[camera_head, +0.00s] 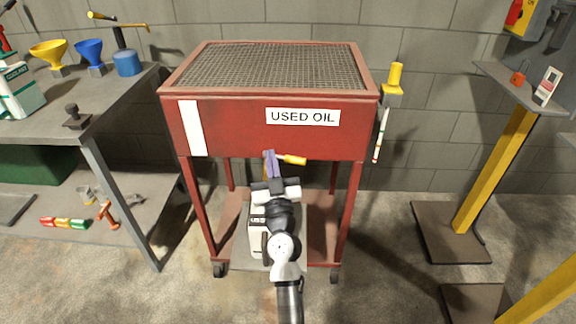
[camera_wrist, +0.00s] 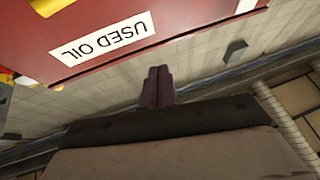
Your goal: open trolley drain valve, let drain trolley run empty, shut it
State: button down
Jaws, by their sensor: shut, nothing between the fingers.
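The drain trolley is a red tank on legs (camera_head: 230,135), with a mesh top and a "USED OIL" label (camera_head: 303,117). The label also shows upside down in the wrist view (camera_wrist: 112,38). Under the tank front is a valve lever with a yellow grip (camera_head: 294,160), pointing right and nearly level. A yellow piece at the wrist view's top left (camera_wrist: 48,6) is probably this grip. My gripper (camera_head: 270,156) is shut and empty just left of the grip. Its purple fingertips also show in the wrist view (camera_wrist: 157,80). Contact cannot be told, and the valve body is hidden.
A bench (camera_head: 80,125) with funnels stands left. A yellow post stand (camera_head: 490,175) stands right. A white tube with a red mark (camera_head: 380,135) hangs at the trolley's right side.

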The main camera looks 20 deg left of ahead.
aim_at(296, 162)
jog(key=s+d+f+m+h+p, duration=0.25)
jog(key=s+f+m+h, duration=0.4)
jog(key=f+h, duration=0.4)
jog(key=x, duration=1.3)
jog(key=shift+d+f, duration=0.15)
jog(key=shift+d, duration=0.35)
jog(key=shift+w+n, duration=0.15)
jog(key=shift+n, duration=0.1)
jog(key=shift+w+r+p, duration=0.1)
jog(key=shift+r+p, duration=0.2)
jog(key=shift+p, duration=0.2)
jog(key=p, duration=0.1)
jog(key=y+p, duration=0.1)
jog(key=shift+w+d+r+n+g+p, duration=0.2)
jog(key=shift+w+n+g+p, duration=0.1)
jog(key=shift+n, duration=0.1)
jog(key=shift+w+d+f+y+p, duration=0.1)
jog(key=shift+w+y+p, duration=0.15)
jog(key=shift+p, duration=0.4)
jog(key=shift+w+d+f+p, duration=0.1)
jog(key=shift+w+f+p, duration=0.15)
jog(key=shift+w+p, duration=0.4)
